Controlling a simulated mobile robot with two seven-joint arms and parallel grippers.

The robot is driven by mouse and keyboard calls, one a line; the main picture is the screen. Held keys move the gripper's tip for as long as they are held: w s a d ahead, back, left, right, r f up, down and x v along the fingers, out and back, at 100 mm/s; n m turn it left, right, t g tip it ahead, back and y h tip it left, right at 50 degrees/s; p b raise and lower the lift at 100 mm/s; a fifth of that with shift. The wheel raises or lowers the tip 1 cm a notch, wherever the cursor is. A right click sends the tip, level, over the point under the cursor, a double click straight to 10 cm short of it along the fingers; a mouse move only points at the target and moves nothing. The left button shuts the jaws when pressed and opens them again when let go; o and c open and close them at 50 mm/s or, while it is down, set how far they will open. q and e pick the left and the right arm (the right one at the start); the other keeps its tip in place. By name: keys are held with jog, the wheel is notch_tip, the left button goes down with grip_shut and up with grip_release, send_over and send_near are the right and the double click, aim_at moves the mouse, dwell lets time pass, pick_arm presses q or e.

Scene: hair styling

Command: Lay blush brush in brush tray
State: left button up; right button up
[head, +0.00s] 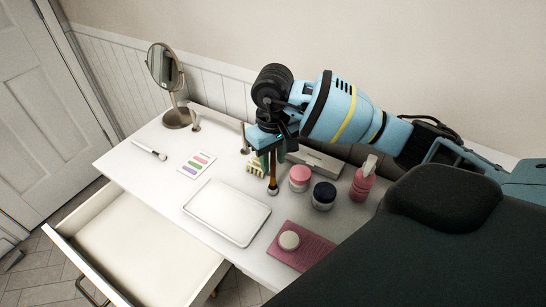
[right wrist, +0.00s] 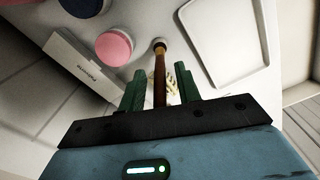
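A brush with a brown handle, seemingly the blush brush (head: 272,183), hangs roughly upright, its end low over the table. My right gripper (head: 271,152) is above it, with the handle between its fingers. In the right wrist view the brush (right wrist: 159,72) runs between the green fingertips of the gripper (right wrist: 160,85). Small gaps show beside the handle, and the contact itself is hidden. The white rectangular tray (head: 226,209), seemingly the brush tray, lies flat and empty to the left of the brush. Its rim shows in the right wrist view (right wrist: 211,84). My left gripper is not in view.
A pink jar (head: 299,178), dark jar (head: 324,194) and pink bottle (head: 363,180) stand to the right. A pink mat (head: 310,243) lies in front. A cream stand (head: 256,165) and long box (head: 318,161) are behind. Another brush (head: 148,149) lies left. A drawer (head: 140,250) is open.

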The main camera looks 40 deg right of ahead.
jog(key=shift+r, duration=0.4)
notch_tip(320, 180, up, 12)
jog(key=shift+f+p, duration=0.2)
jog(key=shift+p, duration=0.1)
jog(key=shift+f, duration=0.15)
